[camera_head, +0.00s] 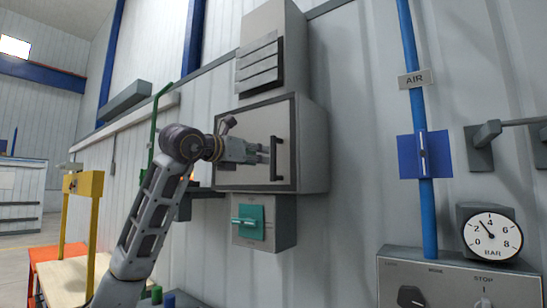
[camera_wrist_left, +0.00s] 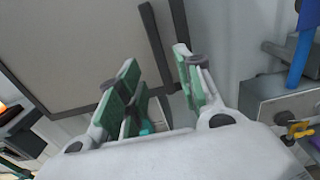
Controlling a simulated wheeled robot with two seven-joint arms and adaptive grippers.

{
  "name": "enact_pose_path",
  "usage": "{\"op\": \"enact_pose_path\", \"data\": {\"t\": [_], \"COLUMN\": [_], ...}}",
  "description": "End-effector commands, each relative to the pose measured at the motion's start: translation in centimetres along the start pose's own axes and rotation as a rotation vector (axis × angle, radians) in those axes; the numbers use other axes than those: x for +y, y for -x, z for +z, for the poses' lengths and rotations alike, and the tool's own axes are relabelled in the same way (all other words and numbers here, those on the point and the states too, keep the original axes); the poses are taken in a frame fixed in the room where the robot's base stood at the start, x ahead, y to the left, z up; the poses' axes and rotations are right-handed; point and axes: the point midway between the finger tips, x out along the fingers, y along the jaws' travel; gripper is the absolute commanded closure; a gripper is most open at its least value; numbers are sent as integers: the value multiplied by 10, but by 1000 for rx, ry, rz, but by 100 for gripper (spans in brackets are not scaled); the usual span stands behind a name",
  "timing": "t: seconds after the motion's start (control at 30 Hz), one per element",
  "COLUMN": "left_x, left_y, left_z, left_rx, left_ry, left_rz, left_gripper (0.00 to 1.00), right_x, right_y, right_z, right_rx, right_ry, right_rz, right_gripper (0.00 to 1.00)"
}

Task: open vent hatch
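The vent hatch (camera_head: 233,122) is a light grey door with a dark frame on a grey wall box, and it looks closed. Its upright black handle (camera_head: 278,160) is near the door's right side. My left gripper (camera_head: 264,152) is in front of the door, just left of the handle, with its fingers pointing at it. In the left wrist view its green-padded fingers are spread apart, and the dark handle bar (camera_wrist_left: 152,42) shows beyond the gap between them. I cannot tell whether they touch it. My right gripper is in neither view.
A louvred housing (camera_head: 259,66) sits above the hatch box. A grey box with a teal switch (camera_head: 248,222) is below it. At the right are a blue air pipe (camera_head: 413,50), a pressure gauge (camera_head: 491,235) and a control panel (camera_head: 440,275). Bare wall separates hatch and pipe.

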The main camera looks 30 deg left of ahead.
Motion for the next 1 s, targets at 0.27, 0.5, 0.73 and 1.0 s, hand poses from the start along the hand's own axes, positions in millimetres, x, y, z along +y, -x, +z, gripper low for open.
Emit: {"op": "enact_pose_path", "data": {"t": [0.27, 0.5, 0.73, 1.0], "left_x": [0, 0, 0, 0], "left_y": [-38, -67, -82, -85], "left_z": [2, 2, 1, 0], "left_rx": [1, 2, 0, 0], "left_ry": [2, 1, 1, 0], "left_rz": [-1, -1, 0, 0], "left_gripper": [64, 64, 64, 64], "right_x": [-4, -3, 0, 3], "right_y": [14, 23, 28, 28], "right_z": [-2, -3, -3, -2], "right_rx": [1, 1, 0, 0], "right_ry": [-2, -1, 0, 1], "right_rz": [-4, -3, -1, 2], "right_gripper": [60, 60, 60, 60]}}
